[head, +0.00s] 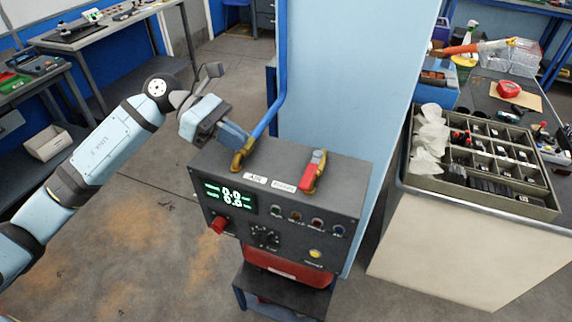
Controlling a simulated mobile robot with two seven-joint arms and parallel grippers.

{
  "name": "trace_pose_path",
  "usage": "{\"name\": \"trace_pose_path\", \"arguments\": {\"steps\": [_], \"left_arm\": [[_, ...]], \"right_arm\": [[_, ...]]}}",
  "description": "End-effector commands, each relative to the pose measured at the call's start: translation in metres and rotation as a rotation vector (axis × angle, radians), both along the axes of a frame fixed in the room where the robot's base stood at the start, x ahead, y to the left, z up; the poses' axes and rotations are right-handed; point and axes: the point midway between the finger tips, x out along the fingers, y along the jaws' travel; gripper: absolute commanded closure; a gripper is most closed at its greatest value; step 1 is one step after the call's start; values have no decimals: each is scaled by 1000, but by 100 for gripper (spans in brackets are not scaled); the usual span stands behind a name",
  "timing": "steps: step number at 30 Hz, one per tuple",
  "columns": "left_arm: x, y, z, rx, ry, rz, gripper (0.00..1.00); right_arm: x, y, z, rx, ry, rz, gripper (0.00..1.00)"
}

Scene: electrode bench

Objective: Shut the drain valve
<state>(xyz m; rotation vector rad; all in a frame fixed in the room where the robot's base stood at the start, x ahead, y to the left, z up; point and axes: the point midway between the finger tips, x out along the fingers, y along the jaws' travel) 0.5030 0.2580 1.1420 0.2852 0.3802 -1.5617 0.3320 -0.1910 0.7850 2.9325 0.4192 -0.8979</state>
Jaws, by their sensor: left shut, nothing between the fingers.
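A dark control box (281,205) stands in the middle of the head view. On its top is a brass valve with a red lever (309,170), with a small label in front that is too blurred to read surely. To its left a brass elbow (240,160) carries a blue hose (272,112), with a label that seems to read AIR. My left gripper (242,142) is shut and empty, its fingertips right by the elbow and hose; I cannot tell if they touch. It is left of the red lever and apart from it. My right gripper is out of view.
The box front has a green display (230,197), a red knob (218,225) and several sockets. A light blue panel (355,80) rises behind the box. At right, a bench holds a divided tray (536,211). Open floor lies at left, with a workbench beyond.

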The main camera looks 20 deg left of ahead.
Motion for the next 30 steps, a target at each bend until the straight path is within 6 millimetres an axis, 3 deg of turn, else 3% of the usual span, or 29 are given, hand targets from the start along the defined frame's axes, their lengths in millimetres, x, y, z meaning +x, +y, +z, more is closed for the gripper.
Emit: {"name": "trace_pose_path", "arguments": {"steps": [6, 17, 23, 30], "left_arm": [[3, 14, 1, 104, -66, -35, 100], [3, 11, -1, 100, -62, -35, 100], [1, -13, -13, 97, -61, -35, 100], [0, -59, -38, 95, -60, -35, 100]], "right_arm": [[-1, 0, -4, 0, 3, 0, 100], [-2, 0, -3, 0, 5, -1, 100], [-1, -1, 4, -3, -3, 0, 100], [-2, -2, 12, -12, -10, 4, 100]]}}
